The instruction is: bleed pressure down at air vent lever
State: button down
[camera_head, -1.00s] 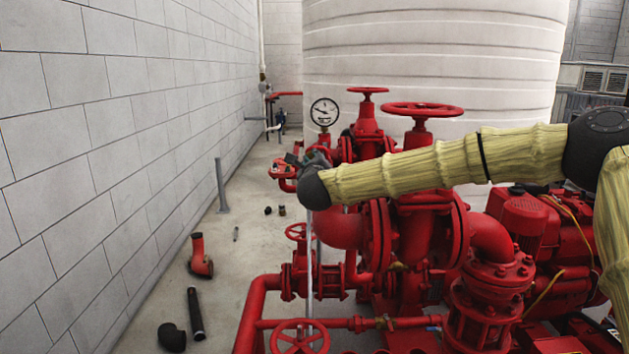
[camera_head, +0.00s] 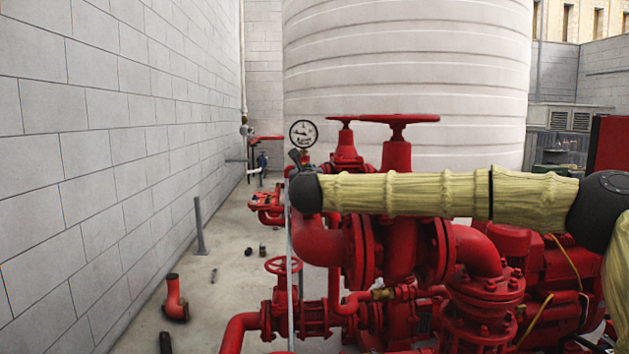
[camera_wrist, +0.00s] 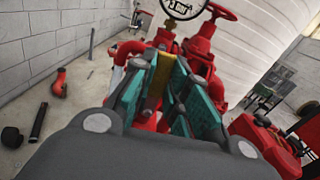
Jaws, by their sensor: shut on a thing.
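My gripper (camera_wrist: 165,75) shows in the wrist view with its teal-padded fingers close around a narrow yellow-brown piece (camera_wrist: 158,82), which looks like the air vent lever. Its full shape and the contact are partly hidden by the fingers. The lever cannot be made out there. The round white gauge (camera_head: 303,134) stands above the red pipework; it also shows at the top of the wrist view (camera_wrist: 184,6). Its reading is too small to tell.
Red handwheels (camera_head: 398,119) rise behind my arm, with red pump pipework (camera_head: 400,250) below. A block wall (camera_head: 100,130) runs along the left. Loose fittings, including a red elbow (camera_head: 175,300), lie on the floor. A large white tank (camera_head: 405,60) stands behind.

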jog(key=shift+w+d+r, duration=0.15)
jog(key=shift+d+r, duration=0.15)
jog(key=shift+r, duration=0.1)
jog(key=c, duration=1.4)
grip_release()
jog(key=shift+f, duration=0.15)
jog(key=shift+a+f, duration=0.15)
jog(key=shift+a, duration=0.05)
jog(key=s, duration=0.4)
jog(key=s+d, duration=0.1)
jog(key=s, duration=0.7)
jog(key=shift+d, duration=0.15)
